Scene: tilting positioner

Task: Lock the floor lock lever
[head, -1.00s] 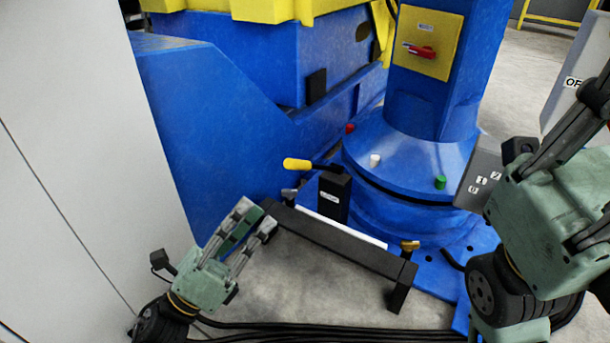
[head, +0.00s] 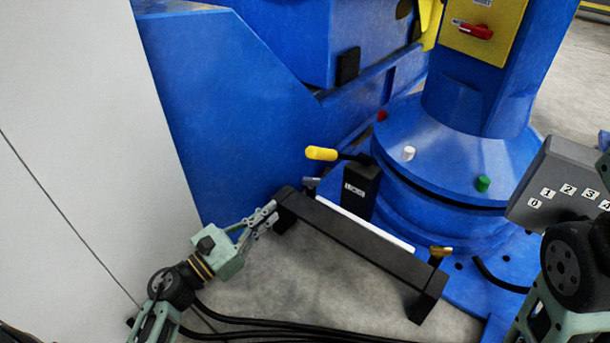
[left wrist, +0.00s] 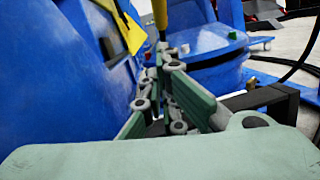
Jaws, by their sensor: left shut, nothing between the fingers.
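The floor lock lever has a yellow handle (head: 321,153) on a dark arm, pointing left from a black labelled box (head: 361,190) on the blue base. My left gripper (head: 274,209) is shut and empty, below and left of the handle, by the left end of a black bar. It is apart from the handle in the head view. In the left wrist view its closed fingers (left wrist: 161,48) point away from the camera, and a yellow piece shows just beyond the tips; I cannot tell if this is the handle. My right gripper is out of view; part of my right arm shows at the right edge.
The low black bar (head: 365,245) stands on legs in front of the lever box. The blue positioner base (head: 455,170) carries red, white and green buttons. A grey numbered panel (head: 565,185) is at right. A pale wall (head: 75,130) bounds the left. Black cables cross the floor.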

